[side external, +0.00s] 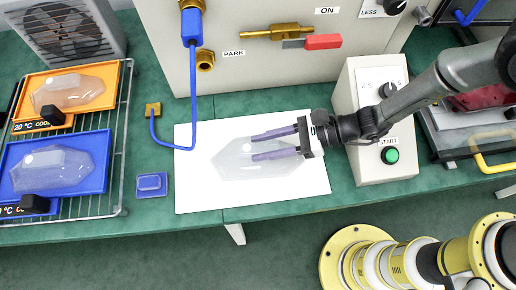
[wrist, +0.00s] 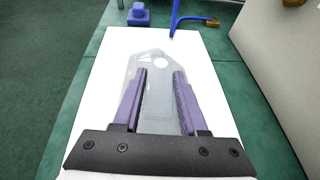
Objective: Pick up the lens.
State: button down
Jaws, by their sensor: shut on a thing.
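The lens (side external: 232,161) is a translucent, pale, elongated piece with a pointed end, over a white sheet (side external: 195,190) on the green bench. It also shows in the wrist view (wrist: 158,100), with a round spot near its pointed end. My gripper (side external: 252,147) has two purple fingers reaching from the right over the lens. In the wrist view the fingers (wrist: 159,72) lie along its two long sides, shut on it. I cannot tell whether the lens touches the sheet or is slightly above it.
An orange tray (side external: 112,82) and a blue tray (side external: 102,150), each with a clear lens and a black block, sit on a wire rack at left. A small blue block (side external: 152,184) lies beside the sheet. A box with a green START button (side external: 390,156) stands at right.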

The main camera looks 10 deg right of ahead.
aim_at(264, 147)
jog(key=shift+r, duration=0.2)
jog(key=shift+r, duration=0.25)
notch_tip(264, 147, up, 3)
jog(key=shift+f, duration=0.2)
jog(key=s+d+r, duration=0.8)
jog(key=d+r, duration=0.1)
jog(key=d, duration=0.2)
jog(key=shift+d+r, duration=0.3)
